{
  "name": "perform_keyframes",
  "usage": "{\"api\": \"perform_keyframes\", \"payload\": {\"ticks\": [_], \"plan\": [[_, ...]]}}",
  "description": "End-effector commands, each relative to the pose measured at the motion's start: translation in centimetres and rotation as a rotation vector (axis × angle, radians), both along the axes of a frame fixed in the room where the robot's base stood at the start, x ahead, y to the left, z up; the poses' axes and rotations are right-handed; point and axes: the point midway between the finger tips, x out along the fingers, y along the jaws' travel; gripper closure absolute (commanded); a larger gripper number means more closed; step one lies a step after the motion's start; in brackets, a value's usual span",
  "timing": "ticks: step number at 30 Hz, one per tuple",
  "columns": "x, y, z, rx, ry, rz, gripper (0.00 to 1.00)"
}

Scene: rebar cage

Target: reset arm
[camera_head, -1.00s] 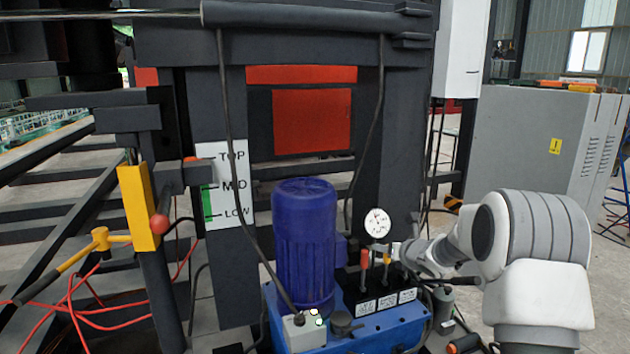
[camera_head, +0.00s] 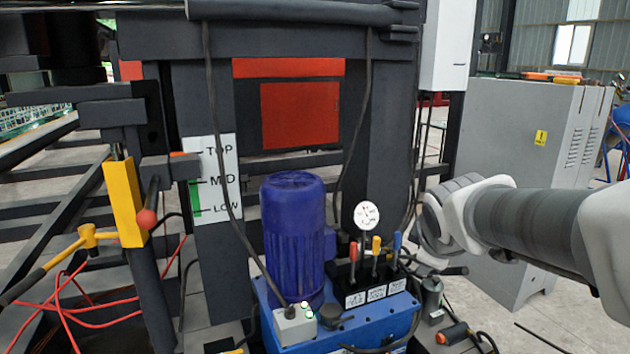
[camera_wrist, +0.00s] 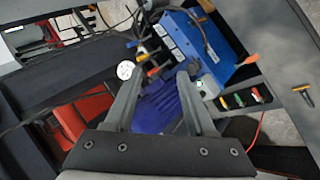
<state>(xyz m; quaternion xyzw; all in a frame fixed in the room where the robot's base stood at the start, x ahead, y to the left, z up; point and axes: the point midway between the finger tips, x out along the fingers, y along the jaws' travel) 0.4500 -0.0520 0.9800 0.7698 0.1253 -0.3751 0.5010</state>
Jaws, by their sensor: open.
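My arm (camera_head: 520,220) reaches in from the right edge of the head view, with its wrist (camera_head: 450,215) just right of the pump unit's levers. In the wrist view my gripper (camera_wrist: 159,74) is open, with its two fingers apart and nothing held between them. The blue motor (camera_wrist: 157,108) shows between and beyond the fingers. In the head view the fingers are not clearly visible. The blue hydraulic unit (camera_head: 385,325) carries a red lever (camera_head: 353,251), a yellow lever (camera_head: 376,246) and a blue lever (camera_head: 397,242), all apart from my wrist.
A pressure gauge (camera_head: 367,215) stands above the levers. The tall blue motor (camera_head: 293,235) and the dark press frame (camera_head: 205,120) are behind and left. A yellow bracket with a red ball (camera_head: 147,219) is at left. A grey cabinet (camera_head: 530,180) stands behind my arm.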

Motion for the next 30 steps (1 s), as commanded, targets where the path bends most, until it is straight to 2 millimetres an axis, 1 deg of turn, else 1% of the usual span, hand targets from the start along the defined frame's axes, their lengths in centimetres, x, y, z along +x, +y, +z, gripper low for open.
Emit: {"api": "perform_keyframes", "payload": {"ticks": [1, 5, 6, 8, 9, 12, 17, 18, 19, 26, 30], "plan": [[-2.0, 0.3, 0.1, 0.069, 0.001, -0.066, 0.45], [-7.0, 1.2, -0.5, 0.258, 0.026, -0.249, 0.45], [-8.4, 1.5, -0.8, 0.316, 0.035, -0.305, 0.45], [-10.6, 2.1, -1.3, 0.400, 0.050, -0.386, 0.45], [-12.1, 2.4, -1.6, 0.454, 0.060, -0.439, 0.45], [-15.4, 3.4, -2.7, 0.580, 0.092, -0.565, 0.45], [-20.2, 5.1, -4.3, 0.760, 0.148, -0.751, 0.45], [-20.8, 5.3, -3.5, 0.781, 0.159, -0.777, 0.45], [-20.5, 5.3, -2.3, 0.776, 0.158, -0.773, 0.45], [-20.4, 5.2, 2.6, 0.770, 0.157, -0.770, 0.45], [-20.4, 5.2, 5.8, 0.769, 0.156, -0.769, 0.45]]}}
